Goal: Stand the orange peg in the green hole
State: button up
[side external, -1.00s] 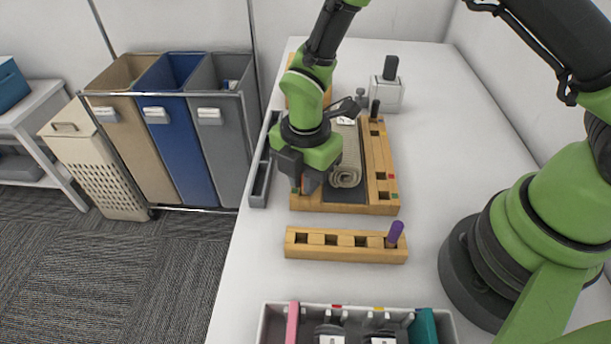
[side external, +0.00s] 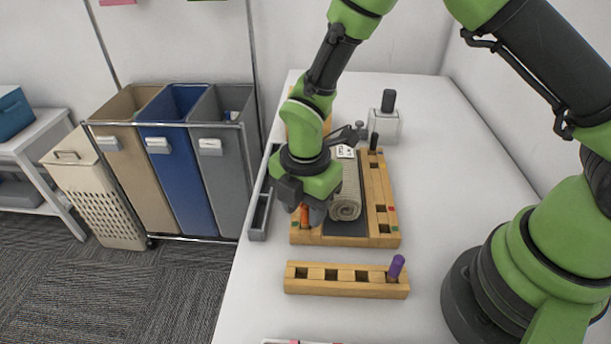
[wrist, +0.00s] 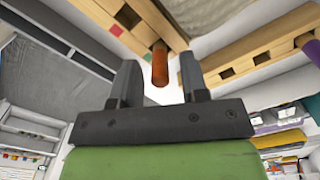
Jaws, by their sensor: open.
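The orange peg (side external: 304,216) shows beside my gripper at the left strip of the wooden tray (side external: 345,240). It looks about upright; its lower end is hard to make out. In the wrist view the peg (wrist: 160,66) lies between my gripper's open fingers (wrist: 160,82), with gaps on both sides. My gripper (side external: 310,214) points down at the tray's near left corner. Whether that hole is empty is hard to tell.
A rolled beige cloth (side external: 345,203) lies in the tray's middle, right of my gripper. A wooden block (side external: 320,287) with several holes stands in front, a purple peg (side external: 396,267) in its right end. A narrow grey tray (side external: 260,215) lies left.

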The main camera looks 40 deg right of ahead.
notch_tip(320, 180, up, 10)
jog(key=shift+r, duration=0.25)
jog(key=s+d+r+m+t+y, duration=0.1)
jog(key=s+d+r+m+t, duration=0.15)
jog(key=r+m, duration=0.45)
jog(key=s+d+r+m+t+y, duration=0.1)
jog(key=s+d+r+m, duration=0.3)
jog(key=r+m, duration=0.2)
jog(key=s+d+r+m+t, duration=0.1)
jog(key=s+m+t, duration=0.1)
jog(key=s+m, duration=0.2)
jog(key=s+d+r+m+t, duration=0.1)
jog(key=s+d+m, duration=0.1)
jog(key=s+m, duration=0.3)
jog(key=m, duration=0.3)
jog(key=shift+r+t, duration=0.35)
